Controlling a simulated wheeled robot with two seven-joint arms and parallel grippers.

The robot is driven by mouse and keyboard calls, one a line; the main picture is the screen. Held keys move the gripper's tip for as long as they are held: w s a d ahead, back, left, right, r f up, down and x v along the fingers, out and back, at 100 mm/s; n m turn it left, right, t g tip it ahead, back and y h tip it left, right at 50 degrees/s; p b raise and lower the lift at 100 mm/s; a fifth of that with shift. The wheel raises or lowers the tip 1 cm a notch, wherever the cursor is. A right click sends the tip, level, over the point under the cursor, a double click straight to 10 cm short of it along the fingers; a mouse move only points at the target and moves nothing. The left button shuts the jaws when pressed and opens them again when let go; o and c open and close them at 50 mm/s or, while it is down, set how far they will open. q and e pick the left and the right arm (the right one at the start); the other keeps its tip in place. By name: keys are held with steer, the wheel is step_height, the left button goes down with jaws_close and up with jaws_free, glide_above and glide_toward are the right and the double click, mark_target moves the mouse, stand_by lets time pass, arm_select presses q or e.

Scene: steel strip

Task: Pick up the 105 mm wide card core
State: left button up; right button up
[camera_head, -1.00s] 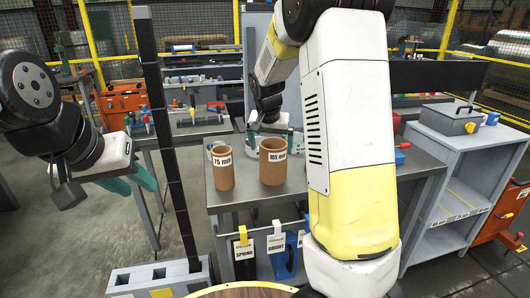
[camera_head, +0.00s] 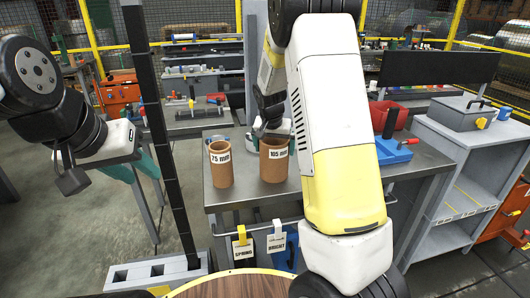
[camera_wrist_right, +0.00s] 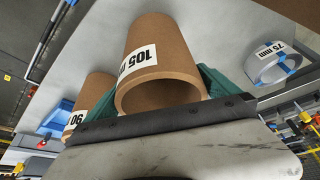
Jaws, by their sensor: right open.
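The 105 mm card core (camera_head: 273,166) is a brown upright tube with a white label, on the grey bench (camera_head: 236,204). It also shows large in the right wrist view (camera_wrist_right: 165,50). My right gripper (camera_wrist_right: 158,95) is open, with a green finger showing on each side of this core. I cannot tell whether the fingers touch it. In the head view the right gripper is largely hidden by the core and arm. My left gripper (camera_head: 135,172) hangs at the left, away from the bench; its finger gap is unclear.
A 75 mm brown core (camera_head: 221,168) stands left of the 105 mm core. In the right wrist view, a core labelled 90 (camera_wrist_right: 95,95) and a silvery 75 mm ring (camera_wrist_right: 275,66) are nearby. A blue tool (camera_head: 393,150) and red bin (camera_head: 388,115) are at the right.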

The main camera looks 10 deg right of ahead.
steer(key=shift+w+d+f, duration=0.1)
steer(key=shift+w+f, duration=0.1)
steer(key=shift+f, duration=0.4)
steer(key=c, duration=1.6)
steer(key=shift+r, duration=0.1)
